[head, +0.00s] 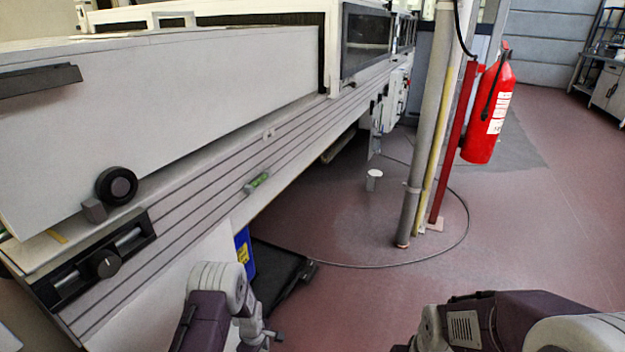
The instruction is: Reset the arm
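My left arm (215,305) shows at the bottom, left of centre, close to the front of the long grey machine. My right arm (500,322) shows at the bottom right, over the open floor. Only upper links of both arms are in view. No gripper fingers show clearly, so I see neither gripper nor anything held.
The grey curing tunnel (170,90) fills the left side, with a black knob (117,185) at its near end. A metal post (428,130) and a red fire extinguisher (489,110) stand right of centre. A cable (400,264) loops on the floor. Reddish floor (545,220) is clear on the right.

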